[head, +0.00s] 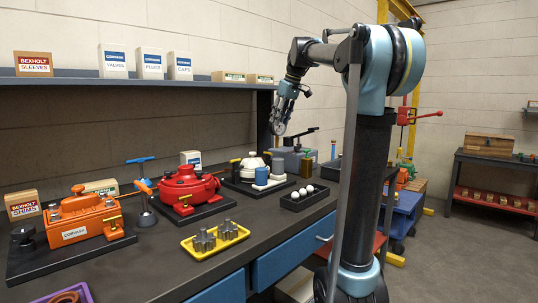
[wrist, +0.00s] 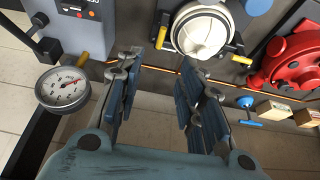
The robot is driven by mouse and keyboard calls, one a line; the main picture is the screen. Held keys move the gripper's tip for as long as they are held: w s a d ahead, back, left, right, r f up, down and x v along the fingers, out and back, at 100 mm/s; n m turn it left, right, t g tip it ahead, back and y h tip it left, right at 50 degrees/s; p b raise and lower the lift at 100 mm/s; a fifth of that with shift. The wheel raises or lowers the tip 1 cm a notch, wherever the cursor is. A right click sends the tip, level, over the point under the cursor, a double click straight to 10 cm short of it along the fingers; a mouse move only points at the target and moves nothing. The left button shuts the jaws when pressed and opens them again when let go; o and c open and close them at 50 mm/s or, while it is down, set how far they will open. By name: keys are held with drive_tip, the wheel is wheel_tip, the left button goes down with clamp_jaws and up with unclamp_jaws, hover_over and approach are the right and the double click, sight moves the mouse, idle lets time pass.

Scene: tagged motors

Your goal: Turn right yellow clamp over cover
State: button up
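A motor with a white domed cover (head: 252,162) stands on a dark base on the bench; its cover (wrist: 203,30) is at the upper middle of the wrist view. One yellow clamp (wrist: 163,37) is left of this cover and another yellow clamp (wrist: 241,59) is at its lower right in the wrist view. In the head view a yellow clamp (head: 235,160) sticks out on the motor's left. The frames do not show which motor the task means; the red motor also has yellow clamps. My gripper (head: 279,128) hangs above the bench, fingers (wrist: 160,68) apart and empty, touching no clamp.
A red motor (head: 186,184) and an orange motor (head: 80,222) stand to the left. A yellow tray (head: 197,255) of metal parts and a black tray (head: 291,203) of white balls lie in front. A grey machine (wrist: 70,32) with a gauge (wrist: 62,90) is close on the wrist view's left.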

sight(269, 156)
drive_tip(key=x, duration=1.6)
drive_tip(key=shift+w+a+f, duration=0.1)
drive_tip(key=shift+f, duration=0.25)
clamp_jaws()
